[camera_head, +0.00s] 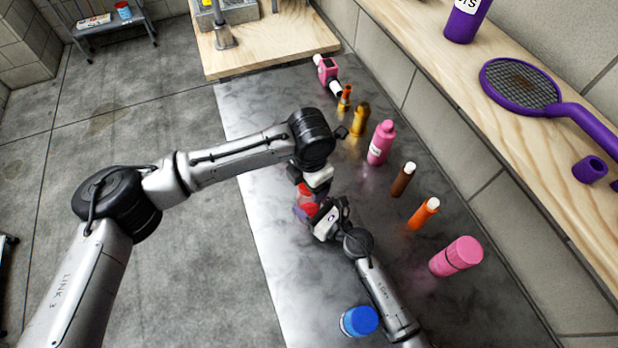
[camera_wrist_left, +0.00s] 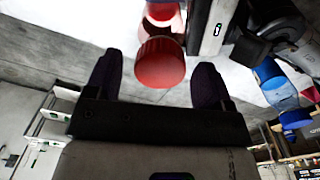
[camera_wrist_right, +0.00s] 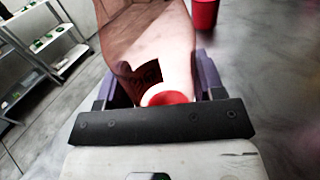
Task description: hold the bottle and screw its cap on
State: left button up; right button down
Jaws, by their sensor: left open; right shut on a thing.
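A red ribbed cap (camera_wrist_left: 160,62) shows between the spread fingers of my left gripper (camera_wrist_left: 157,82), with a gap on each side. More red shows just above it; I cannot tell whether the cap sits on the bottle. My right gripper (camera_wrist_right: 152,90) is shut on a pale, pinkish bottle (camera_wrist_right: 150,45) with a dark patch on its side and a red part near the palm. In the head view, red (camera_head: 307,198) shows where both grippers meet over the grey table; the arms hide most of the bottle and cap.
A row of bottles stands along the table's right side, including a pink bottle (camera_head: 380,143), a brown one (camera_head: 403,180), an orange one (camera_head: 423,214) and a pink container (camera_head: 456,257). A blue object (camera_head: 359,321) is near the front. The table's left strip is clear.

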pick_arm(q)
jog(key=shift+r, duration=2.25)
jog(key=shift+c, duration=0.4)
